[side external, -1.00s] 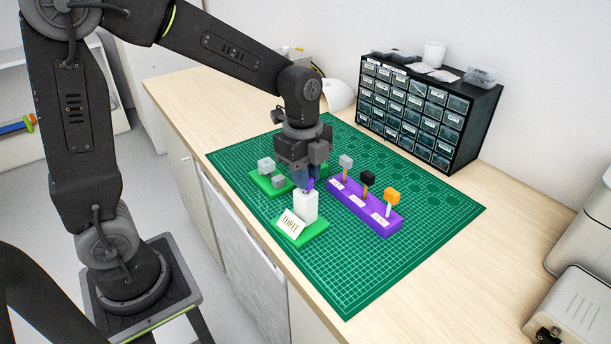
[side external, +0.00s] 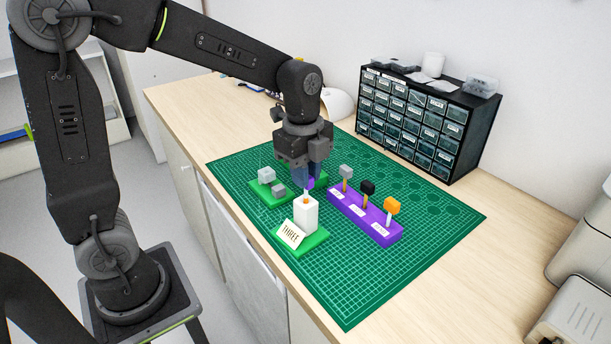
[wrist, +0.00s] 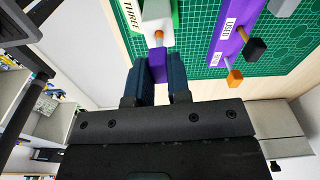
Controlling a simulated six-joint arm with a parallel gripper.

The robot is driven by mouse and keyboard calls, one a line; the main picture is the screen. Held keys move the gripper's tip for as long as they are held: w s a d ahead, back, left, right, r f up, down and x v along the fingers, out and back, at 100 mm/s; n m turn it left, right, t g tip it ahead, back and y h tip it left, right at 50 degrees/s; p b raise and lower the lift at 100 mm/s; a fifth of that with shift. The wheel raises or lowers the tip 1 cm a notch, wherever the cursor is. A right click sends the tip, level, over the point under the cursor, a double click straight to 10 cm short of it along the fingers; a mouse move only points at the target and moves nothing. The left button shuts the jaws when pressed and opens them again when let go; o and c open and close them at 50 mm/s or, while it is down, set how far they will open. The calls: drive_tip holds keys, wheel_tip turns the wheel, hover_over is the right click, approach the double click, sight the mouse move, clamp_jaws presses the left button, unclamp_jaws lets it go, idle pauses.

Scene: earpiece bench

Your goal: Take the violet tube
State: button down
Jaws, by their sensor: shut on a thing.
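My gripper (side external: 308,182) is shut on the violet tube (side external: 310,184), which is held upright over the white block (side external: 306,216). In the wrist view the violet tube (wrist: 158,68) sits between the two blue-grey fingers of my gripper (wrist: 156,76). The block stands on a green base with a "THREE" card (side external: 292,234).
A violet rack (side external: 385,238) to the right holds grey, black and orange-topped pieces. A black drawer cabinet (side external: 425,125) stands at the back. The mat's front right is clear.

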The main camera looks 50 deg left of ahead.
drive_tip(key=shift+r, duration=2.1)
